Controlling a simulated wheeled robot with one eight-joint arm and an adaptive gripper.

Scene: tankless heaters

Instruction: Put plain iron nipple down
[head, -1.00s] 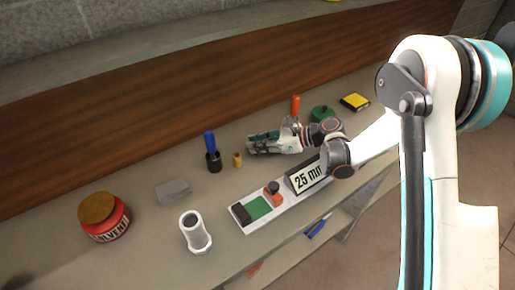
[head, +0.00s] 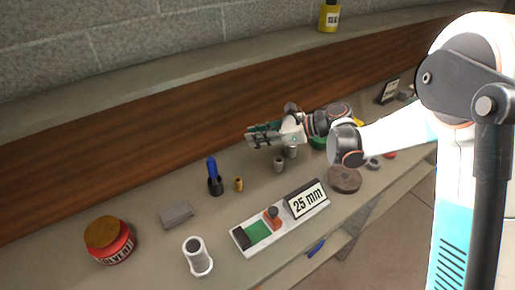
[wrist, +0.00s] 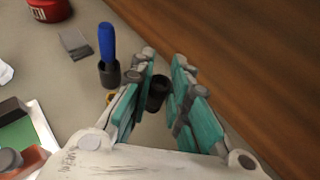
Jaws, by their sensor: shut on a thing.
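My gripper (head: 254,136) is over the back part of the bench, its fingers pointing left. In the wrist view its teal-padded fingers (wrist: 164,62) are close around a small dark cylinder (wrist: 157,92), seemingly the plain iron nipple; the fingers partly hide it. In the head view the held piece is hidden by the fingers. Two small grey fittings, one (head: 279,165) below the gripper and another (head: 291,152) behind it, stand on the bench. Which of these is the same kind as the held piece I cannot tell.
A blue-handled brush in a black cup (head: 215,187) and a small brass fitting (head: 239,184) stand left of the gripper.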

